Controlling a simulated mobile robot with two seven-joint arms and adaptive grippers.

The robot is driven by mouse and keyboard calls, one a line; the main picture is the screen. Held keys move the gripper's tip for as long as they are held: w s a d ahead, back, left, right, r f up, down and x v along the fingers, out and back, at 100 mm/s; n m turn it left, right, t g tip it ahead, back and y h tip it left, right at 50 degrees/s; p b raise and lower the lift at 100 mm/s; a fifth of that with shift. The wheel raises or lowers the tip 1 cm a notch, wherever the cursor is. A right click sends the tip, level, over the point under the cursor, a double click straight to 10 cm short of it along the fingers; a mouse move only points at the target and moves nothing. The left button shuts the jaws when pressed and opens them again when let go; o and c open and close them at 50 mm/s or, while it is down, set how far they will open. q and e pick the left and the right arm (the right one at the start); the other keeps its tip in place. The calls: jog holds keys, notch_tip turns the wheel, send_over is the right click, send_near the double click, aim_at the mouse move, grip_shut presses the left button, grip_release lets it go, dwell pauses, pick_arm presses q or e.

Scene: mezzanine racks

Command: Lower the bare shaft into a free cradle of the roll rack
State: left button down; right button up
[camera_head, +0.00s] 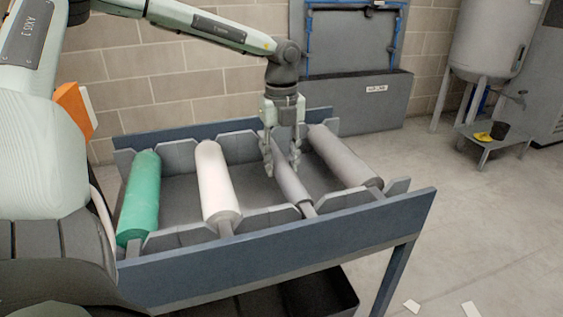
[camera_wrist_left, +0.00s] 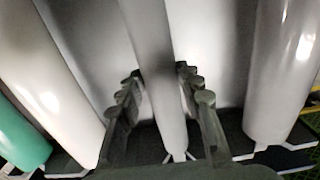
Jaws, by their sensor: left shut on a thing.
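The bare shaft (camera_head: 292,188) is a slim grey bar lying front to back over the roll rack (camera_head: 280,246). My left gripper (camera_head: 281,170) reaches down from above and is shut on the shaft near its middle. In the left wrist view the shaft (camera_wrist_left: 150,50) runs between my two fingers. Its near end is at a notch of the front cradle rail, between the white roll (camera_head: 214,180) and the grey roll (camera_head: 343,157). I cannot tell whether it rests in the notch or is just above. Its far end is partly hidden by the gripper. My right gripper is not in view.
A green roll (camera_head: 139,195) lies at the rack's left end. A dark bin (camera_head: 300,293) is under the rack. Behind stand a block wall and a grey cabinet (camera_head: 355,105). A tank (camera_head: 492,40) and low stand (camera_head: 490,138) are at the right. Floor right of the rack is mostly clear.

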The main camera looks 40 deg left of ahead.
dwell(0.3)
pick_arm(q)
jog(key=c, duration=0.9)
grip_release()
jog(key=shift+f, duration=0.1)
notch_tip(320, 180, up, 12)
jog(key=shift+r, duration=0.1)
